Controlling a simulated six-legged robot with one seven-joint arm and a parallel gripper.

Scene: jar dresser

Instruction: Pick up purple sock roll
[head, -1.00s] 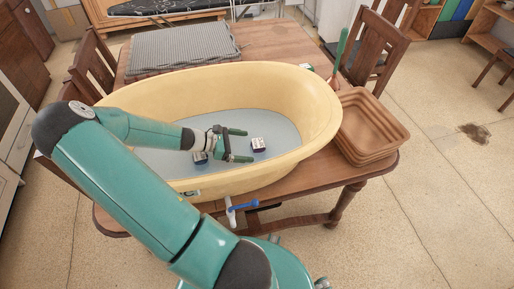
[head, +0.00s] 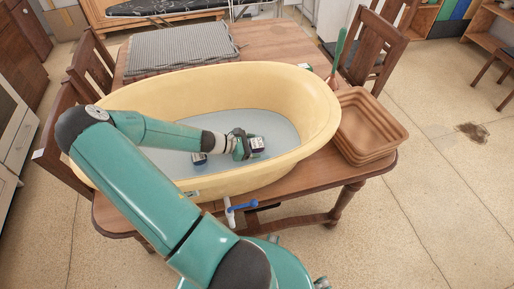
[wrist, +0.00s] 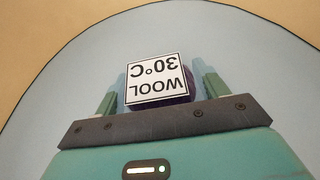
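The purple sock roll (head: 257,146) lies on the floor of the cream tub (head: 290,90). It has a white label on top, which reads "WOOL 30°C" upside down in the wrist view (wrist: 157,80). My gripper (head: 243,146) is low in the tub, with its fingers on either side of the roll. In the wrist view the fingers (wrist: 160,92) flank the roll, left and right. They look spread around it, and the roll stays on the tub floor. Its lower sides are partly hidden behind the gripper body.
Another dark roll with a white label (head: 199,159) lies in the tub under my arm. The tub's high rim surrounds the gripper. A brown basket (head: 385,112) stands right of the tub on the wooden table (head: 270,38). A grey mat (head: 180,45) lies behind it.

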